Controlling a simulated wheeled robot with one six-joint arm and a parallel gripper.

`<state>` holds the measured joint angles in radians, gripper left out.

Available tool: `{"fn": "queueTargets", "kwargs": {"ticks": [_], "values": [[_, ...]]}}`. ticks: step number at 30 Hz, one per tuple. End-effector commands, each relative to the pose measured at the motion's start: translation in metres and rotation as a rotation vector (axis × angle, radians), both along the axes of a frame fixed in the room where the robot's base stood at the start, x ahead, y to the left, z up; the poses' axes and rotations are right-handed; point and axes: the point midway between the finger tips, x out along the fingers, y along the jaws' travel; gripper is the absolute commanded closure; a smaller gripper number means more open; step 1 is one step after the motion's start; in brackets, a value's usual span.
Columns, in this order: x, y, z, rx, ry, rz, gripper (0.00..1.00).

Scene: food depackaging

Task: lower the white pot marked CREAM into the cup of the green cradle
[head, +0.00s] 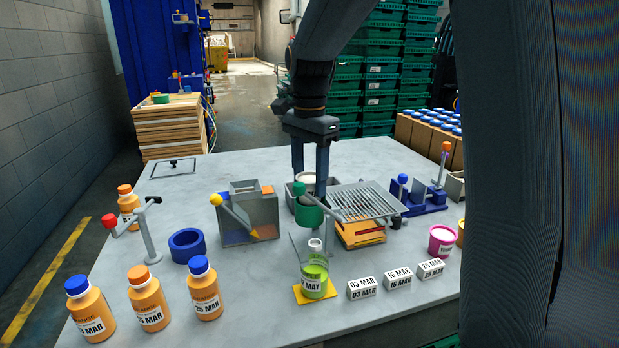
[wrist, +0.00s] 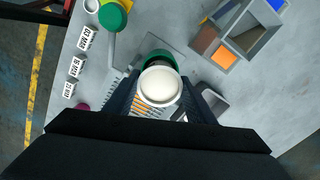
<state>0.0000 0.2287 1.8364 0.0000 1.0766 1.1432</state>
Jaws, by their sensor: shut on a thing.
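The white pot (head: 306,178) is held upright between the two dark fingers of my gripper (head: 310,185). Its round pale top faces the wrist camera (wrist: 160,84); no marking on it is readable. The green cup of the cradle (head: 308,216) shows just below the pot in the head view. In the wrist view the green cup (wrist: 158,56) shows as an arc past the pot's upper edge, the pot covering the rest. The pot looks above the cup and a little off its centre; the gap is unclear. My gripper (wrist: 160,90) is shut on the pot.
A wire grid (head: 365,202) lies to the right, and a grey box with a yellow-knobbed lever (head: 250,215) to the left.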

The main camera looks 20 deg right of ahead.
Motion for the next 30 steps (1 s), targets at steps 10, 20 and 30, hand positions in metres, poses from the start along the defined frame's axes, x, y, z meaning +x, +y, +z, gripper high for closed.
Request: {"fn": "queueTargets", "kwargs": {"ticks": [10,20,30], "values": [[0.000,0.000,-0.004,0.000,0.000,0.000,0.75],[0.000,0.000,-0.008,0.000,-0.001,0.000,0.75],[0.000,0.000,-0.013,0.000,0.000,0.000,0.75]]}}
